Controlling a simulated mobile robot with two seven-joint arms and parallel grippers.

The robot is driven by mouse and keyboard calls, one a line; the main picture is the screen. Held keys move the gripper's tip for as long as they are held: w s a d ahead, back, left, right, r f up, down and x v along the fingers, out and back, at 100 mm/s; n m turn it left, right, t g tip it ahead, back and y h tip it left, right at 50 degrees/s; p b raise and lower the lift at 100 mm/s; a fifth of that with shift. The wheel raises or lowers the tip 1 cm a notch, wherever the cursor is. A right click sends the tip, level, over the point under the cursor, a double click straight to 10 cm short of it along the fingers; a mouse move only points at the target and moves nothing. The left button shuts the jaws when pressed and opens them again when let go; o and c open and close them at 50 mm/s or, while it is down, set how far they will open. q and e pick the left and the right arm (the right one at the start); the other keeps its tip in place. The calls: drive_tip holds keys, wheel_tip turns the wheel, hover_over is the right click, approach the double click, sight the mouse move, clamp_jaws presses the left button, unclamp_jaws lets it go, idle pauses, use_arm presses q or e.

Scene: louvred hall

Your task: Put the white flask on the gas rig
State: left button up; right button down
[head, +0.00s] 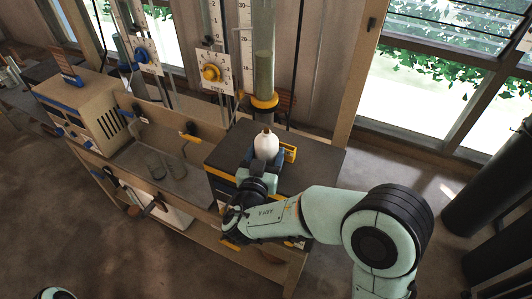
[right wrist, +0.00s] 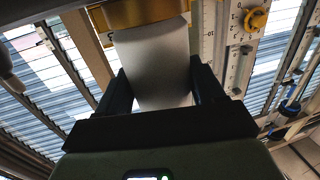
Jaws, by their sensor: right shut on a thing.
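The white flask (head: 266,145), rounded with a small brown top, is upright in my right gripper (head: 264,160), in front of the tall graduated tube. My right gripper is shut on it. In the right wrist view the pale flask body (right wrist: 155,65) sits between the two dark fingers (right wrist: 155,92), below a brass-coloured ring. The gas rig (head: 264,70) appears to be the upright tube with scales and a yellow collar, behind the dark bench top. I cannot tell whether the flask touches anything under it. My left gripper is not in view.
A dark bench top (head: 312,165) surrounds the flask, with a yellow-and-blue item (head: 289,152) close on its right. Dials, scales and thin rods stand behind. A beige box with vents (head: 85,112) and a grey tray (head: 165,165) lie to the left. Dark cylinders (head: 492,190) stand at far right.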

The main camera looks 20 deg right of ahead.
drive_tip(key=shift+f+b, duration=0.15)
drive_tip(key=shift+b, duration=0.2)
drive_tip(key=shift+c, duration=0.7)
unclamp_jaws()
